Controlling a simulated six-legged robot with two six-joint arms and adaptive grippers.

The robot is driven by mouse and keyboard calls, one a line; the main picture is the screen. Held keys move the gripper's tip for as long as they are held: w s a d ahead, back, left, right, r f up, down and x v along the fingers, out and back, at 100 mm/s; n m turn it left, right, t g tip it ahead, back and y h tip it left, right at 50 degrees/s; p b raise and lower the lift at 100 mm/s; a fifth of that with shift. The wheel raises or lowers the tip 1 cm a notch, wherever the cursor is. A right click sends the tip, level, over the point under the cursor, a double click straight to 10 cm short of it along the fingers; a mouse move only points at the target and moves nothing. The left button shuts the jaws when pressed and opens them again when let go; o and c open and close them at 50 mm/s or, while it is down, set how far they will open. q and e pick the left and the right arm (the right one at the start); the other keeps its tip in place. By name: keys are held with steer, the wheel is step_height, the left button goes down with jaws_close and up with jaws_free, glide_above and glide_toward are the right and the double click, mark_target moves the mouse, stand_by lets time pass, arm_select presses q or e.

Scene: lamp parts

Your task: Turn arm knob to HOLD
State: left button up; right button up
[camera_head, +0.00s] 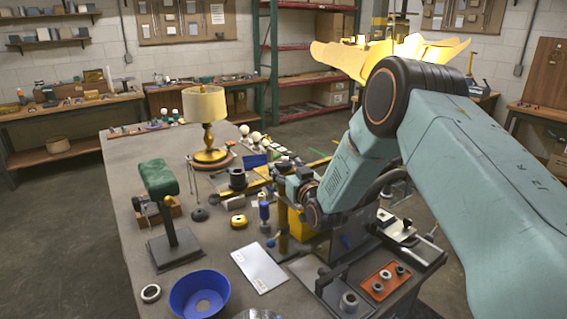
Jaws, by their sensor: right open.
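My right arm comes in from the right and reaches over the bench. Its gripper (277,172) is small in view near the middle of the bench, partly hidden by its own wrist, with its jaws apart. Small parts stand close around it, and I cannot tell whether it touches any. I cannot pick out the arm knob or any HOLD marking. A brass table lamp (207,125) with a cream shade stands upright at the back of the bench. My left gripper is not in view.
A blue bowl (199,296) and a white card (259,268) lie at the front of the grey bench (140,215). An orange tray (383,283) holds small rings at the right. Posts and a yellow block (297,222) crowd below my wrist. The left front is clearer.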

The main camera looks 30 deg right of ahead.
steer(key=shift+w+f, duration=0.15)
steer(key=shift+w, duration=1.15)
steer(key=shift+s+d, duration=0.1)
steer(key=shift+s, duration=0.1)
steer(key=shift+w, duration=0.25)
steer(key=c, duration=1.2)
